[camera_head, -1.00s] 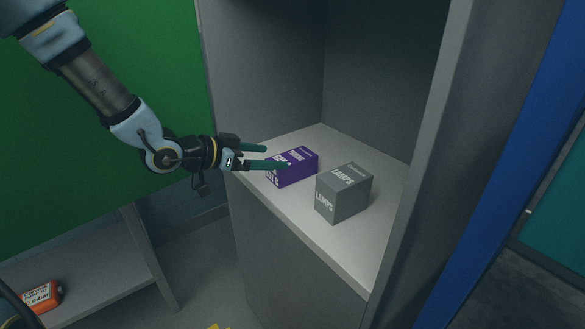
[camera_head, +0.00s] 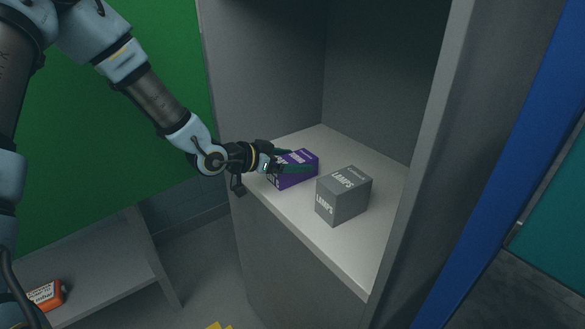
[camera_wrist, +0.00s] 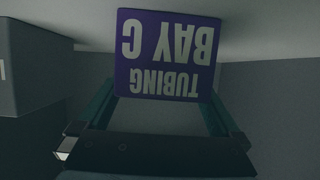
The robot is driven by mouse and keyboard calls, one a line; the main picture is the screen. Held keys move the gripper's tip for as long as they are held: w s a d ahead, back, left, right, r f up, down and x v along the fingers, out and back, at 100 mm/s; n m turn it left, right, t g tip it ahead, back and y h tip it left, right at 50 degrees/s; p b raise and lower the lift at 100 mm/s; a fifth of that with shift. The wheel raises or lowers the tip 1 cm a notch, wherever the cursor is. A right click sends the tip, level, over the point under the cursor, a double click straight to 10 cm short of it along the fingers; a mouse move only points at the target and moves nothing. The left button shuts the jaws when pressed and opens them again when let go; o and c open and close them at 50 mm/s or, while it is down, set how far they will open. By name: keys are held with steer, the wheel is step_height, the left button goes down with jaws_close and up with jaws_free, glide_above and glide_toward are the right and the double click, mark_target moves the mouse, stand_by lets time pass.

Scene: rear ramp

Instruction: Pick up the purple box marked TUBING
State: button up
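The purple box (camera_head: 298,176) sits on the light shelf inside the grey cabinet. In the wrist view, the purple box (camera_wrist: 167,54) shows the words TUBING and BAY C upside down. My gripper (camera_head: 297,161) reaches in from the left, with its teal fingers spread along the box's two sides and hiding part of it. In the wrist view, my gripper (camera_wrist: 162,104) has its fingers apart, one at each side of the box. I cannot tell whether either finger touches it.
A grey box marked LAMPS (camera_head: 343,196) stands close to the right of the purple box. The shelf (camera_head: 345,247) has bare room in front. The cabinet's side walls (camera_head: 262,75) bound the space. An orange item (camera_head: 47,296) lies on a low shelf at the lower left.

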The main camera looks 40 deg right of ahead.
steer(key=c, duration=1.4)
steer(key=shift+o, duration=0.2)
steer(key=shift+r, duration=0.15)
